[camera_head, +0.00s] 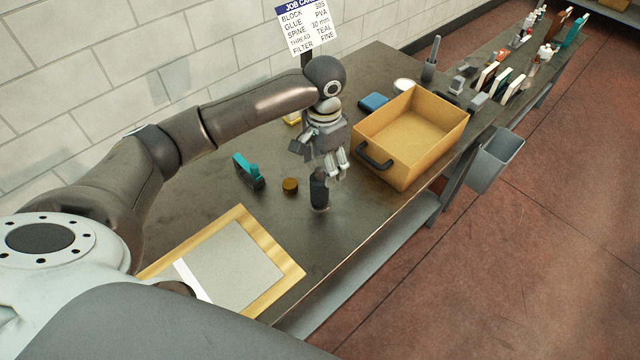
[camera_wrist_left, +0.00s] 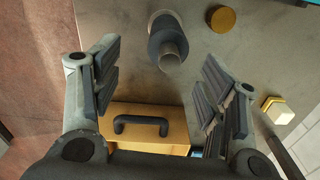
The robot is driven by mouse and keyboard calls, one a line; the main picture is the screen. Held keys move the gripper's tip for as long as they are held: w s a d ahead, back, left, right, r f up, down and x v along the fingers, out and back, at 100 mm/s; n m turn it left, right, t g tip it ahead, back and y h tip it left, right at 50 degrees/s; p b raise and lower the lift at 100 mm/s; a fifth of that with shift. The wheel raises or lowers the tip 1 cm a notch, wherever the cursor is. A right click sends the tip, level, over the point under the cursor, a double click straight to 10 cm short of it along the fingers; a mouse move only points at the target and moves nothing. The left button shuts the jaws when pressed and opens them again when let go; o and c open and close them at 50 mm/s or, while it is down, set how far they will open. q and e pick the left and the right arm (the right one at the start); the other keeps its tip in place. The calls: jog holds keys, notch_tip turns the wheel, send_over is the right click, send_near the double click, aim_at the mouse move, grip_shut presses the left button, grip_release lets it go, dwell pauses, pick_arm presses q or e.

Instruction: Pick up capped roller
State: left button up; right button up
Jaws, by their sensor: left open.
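A dark upright cylinder, which looks like the capped roller (camera_head: 319,191), stands on the dark bench just below my left gripper (camera_head: 332,166) in the head view. In the left wrist view the roller (camera_wrist_left: 166,42) shows a dark sleeve with a lighter grey end, in the gap between the two spread fingers. My left gripper (camera_wrist_left: 158,68) is open and empty, with its ribbed pads apart from the roller. My right gripper is not in either view.
A yellow-brown bin (camera_head: 412,130) with a black handle stands close right of the gripper. A round brown disc (camera_head: 290,185) and a teal-and-black tool (camera_head: 248,171) lie left of the roller. A yellow-edged board (camera_head: 240,260) lies in front. A job card (camera_head: 306,24) stands behind.

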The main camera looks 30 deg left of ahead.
aim_at(320, 179)
pick_arm(q)
jog(key=shift+s+a+f+p, duration=0.1)
jog(key=shift+f+p, duration=0.1)
jog(key=shift+f, duration=0.4)
jog(key=shift+a+f+p, duration=0.1)
jog(key=shift+f+p, duration=0.05)
jog(key=shift+f, duration=0.4)
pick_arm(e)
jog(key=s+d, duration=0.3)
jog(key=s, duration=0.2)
pick_arm(q)
jog(key=f, duration=0.1)
jog(key=f+p, duration=0.1)
jog(key=f, duration=0.2)
jog(key=shift+a+f+p, duration=0.2)
jog(key=shift+a+p, duration=0.1)
jog(key=shift+p, duration=0.05)
jog(key=shift+f, duration=0.15)
jog(key=shift+c, duration=2.3)
jog(key=c, duration=0.5)
jog(key=shift+c, duration=2.1)
jog(key=shift+w, duration=0.2)
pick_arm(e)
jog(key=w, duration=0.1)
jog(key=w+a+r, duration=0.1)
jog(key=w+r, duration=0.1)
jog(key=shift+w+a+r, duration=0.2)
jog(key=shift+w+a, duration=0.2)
